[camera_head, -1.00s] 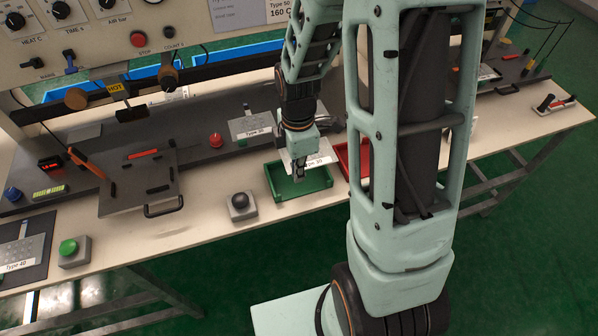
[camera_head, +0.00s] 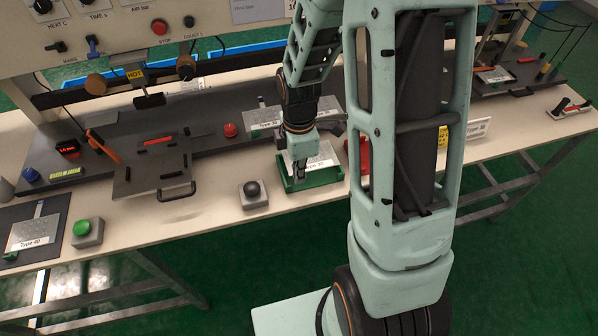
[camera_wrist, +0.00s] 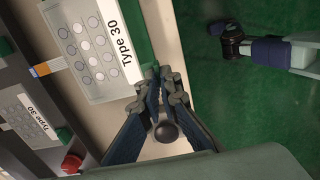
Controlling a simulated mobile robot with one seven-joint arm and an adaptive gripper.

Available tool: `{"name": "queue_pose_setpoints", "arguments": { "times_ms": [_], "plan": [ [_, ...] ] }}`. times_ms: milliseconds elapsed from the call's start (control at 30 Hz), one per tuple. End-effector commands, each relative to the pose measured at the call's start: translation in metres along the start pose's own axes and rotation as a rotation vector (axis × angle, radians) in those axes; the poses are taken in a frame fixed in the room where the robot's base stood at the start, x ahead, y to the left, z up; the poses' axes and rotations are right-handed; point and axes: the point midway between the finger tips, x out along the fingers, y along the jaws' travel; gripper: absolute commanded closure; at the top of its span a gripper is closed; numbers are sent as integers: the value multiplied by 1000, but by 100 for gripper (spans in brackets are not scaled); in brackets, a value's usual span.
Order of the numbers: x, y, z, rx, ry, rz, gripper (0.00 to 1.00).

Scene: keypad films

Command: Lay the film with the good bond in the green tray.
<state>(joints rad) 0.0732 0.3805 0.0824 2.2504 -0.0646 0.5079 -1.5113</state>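A clear film with round grey pads and a "Type 30" label (camera_wrist: 90,50) hangs at my gripper's tips in the wrist view; it also shows in the head view (camera_head: 322,156). My gripper (camera_wrist: 160,76) has its fingers close together at the film's label-side corner and looks shut on it; the tips also show in the head view (camera_head: 300,172). The green tray (camera_head: 312,183) is directly below, partly covered by the film; its green edge shows beside the label in the wrist view (camera_wrist: 139,25). Whether the film touches the tray is unclear. Bond quality is not readable.
Another "Type 30" film (camera_head: 262,118) lies on the dark plate behind. A red tray (camera_head: 364,155) stands right of the green one, partly behind my arm. A black-knobbed box (camera_head: 254,194) stands front left.

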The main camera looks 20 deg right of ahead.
Motion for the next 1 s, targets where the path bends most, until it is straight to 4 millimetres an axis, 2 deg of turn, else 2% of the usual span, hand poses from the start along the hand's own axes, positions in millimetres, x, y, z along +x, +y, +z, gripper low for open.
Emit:
{"name": "queue_pose_setpoints", "arguments": {
  "times_ms": [500,1000],
  "plan": [
    [46,-1,0,0,0,-1,100],
    [48,0,0,0,0,0,100]
  ]
}}
